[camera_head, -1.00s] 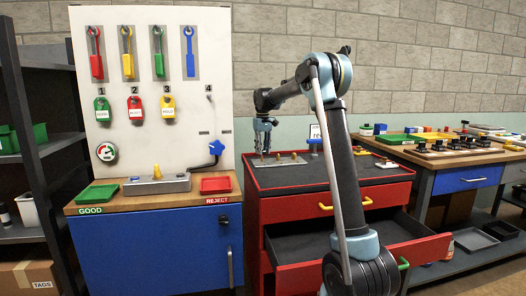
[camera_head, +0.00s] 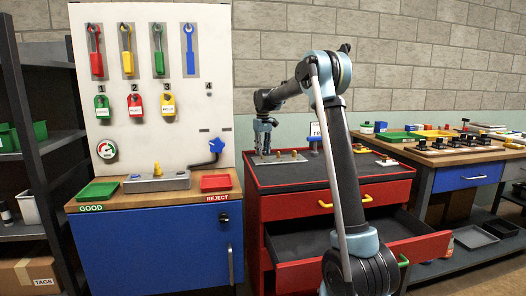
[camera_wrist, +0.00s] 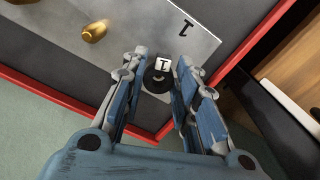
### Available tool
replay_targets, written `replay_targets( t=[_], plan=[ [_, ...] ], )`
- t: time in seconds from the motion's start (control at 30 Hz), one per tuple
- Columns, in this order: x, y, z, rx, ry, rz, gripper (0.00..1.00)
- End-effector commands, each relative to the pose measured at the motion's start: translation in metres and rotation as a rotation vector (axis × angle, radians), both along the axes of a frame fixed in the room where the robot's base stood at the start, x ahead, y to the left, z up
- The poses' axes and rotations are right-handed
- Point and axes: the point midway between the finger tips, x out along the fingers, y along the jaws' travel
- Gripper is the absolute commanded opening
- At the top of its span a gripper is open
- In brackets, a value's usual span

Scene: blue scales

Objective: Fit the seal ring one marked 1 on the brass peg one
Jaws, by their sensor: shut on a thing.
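My gripper (camera_wrist: 156,80) is shut on the black seal ring one (camera_wrist: 157,83), which carries a white tag marked 1. The ring is between the fingertips, over the end of the metal plate (camera_wrist: 206,44) beside its printed 1. A brass peg (camera_wrist: 95,32) stands clear on the plate to the left, and another shows at the top left edge. Any peg under the ring is hidden, so I cannot tell whether the ring is around one. In the head view my gripper (camera_head: 262,150) points down at the plate's left end, with brass pegs (camera_head: 293,153) to its right.
The plate lies on the dark top of a red tool cabinet (camera_head: 330,172), whose lower drawer (camera_head: 345,240) is open. A blue-topped stand (camera_head: 314,142) is behind the plate. A workbench (camera_head: 455,152) stands right; the board with padlocks (camera_head: 150,80) stands left.

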Motion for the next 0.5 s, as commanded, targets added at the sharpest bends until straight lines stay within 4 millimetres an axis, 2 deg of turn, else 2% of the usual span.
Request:
replay_targets(
  t=[0.5],
  plan=[
    [-0.0001,0.0,-0.0077,0.0,0.0,0.0,0.17]
  ],
)
